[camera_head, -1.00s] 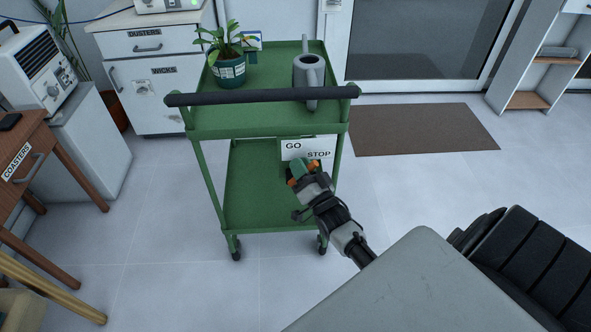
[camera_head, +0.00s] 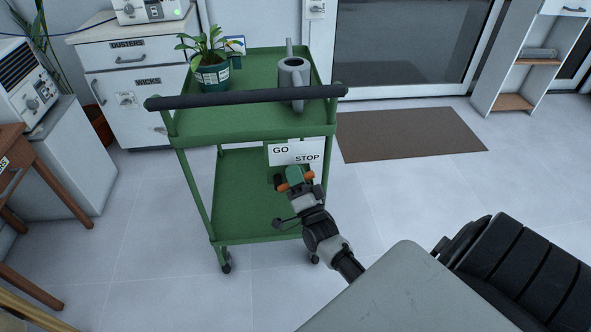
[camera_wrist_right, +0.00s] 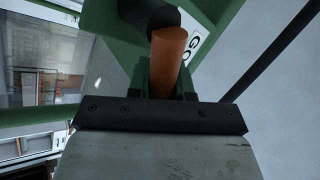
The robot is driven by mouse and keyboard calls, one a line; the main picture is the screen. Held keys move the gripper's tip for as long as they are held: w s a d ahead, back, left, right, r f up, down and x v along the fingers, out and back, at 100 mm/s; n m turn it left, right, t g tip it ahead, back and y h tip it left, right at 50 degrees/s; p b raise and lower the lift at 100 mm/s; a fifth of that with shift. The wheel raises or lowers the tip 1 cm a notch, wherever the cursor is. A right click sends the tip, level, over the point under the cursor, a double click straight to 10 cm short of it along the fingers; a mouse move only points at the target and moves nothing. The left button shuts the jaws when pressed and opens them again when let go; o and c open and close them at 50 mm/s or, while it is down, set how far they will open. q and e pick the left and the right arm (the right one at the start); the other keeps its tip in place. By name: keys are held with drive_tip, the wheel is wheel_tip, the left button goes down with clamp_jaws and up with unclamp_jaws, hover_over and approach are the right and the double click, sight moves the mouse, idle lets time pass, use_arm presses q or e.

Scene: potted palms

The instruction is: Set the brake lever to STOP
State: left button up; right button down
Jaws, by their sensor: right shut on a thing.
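The green cart (camera_head: 240,125) stands in front of me with a white GO / STOP sign (camera_head: 297,151) on its near side, below the top tray. GO is at the sign's upper left and STOP at its lower right. My right gripper (camera_head: 296,180) is at the brake lever just below the sign, nearer the GO side. In the right wrist view the lever's orange handle (camera_wrist_right: 168,62) sits between the fingers, which are shut on it. The lever's dark end (camera_wrist_right: 148,15) shows beyond. The lever's pivot is mostly hidden in the head view. My left gripper is not in view.
A potted plant (camera_head: 212,72) and a grey watering can (camera_head: 293,82) stand on the cart's top tray. A dark push handle (camera_head: 245,96) runs along its near edge. A brown mat (camera_head: 410,134) lies at right. The floor around the cart is mostly clear.

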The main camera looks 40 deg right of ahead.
drive_tip(key=c, duration=1)
unclamp_jaws()
drive_tip(key=v, duration=1.1)
drive_tip(key=shift+w+d, duration=0.1)
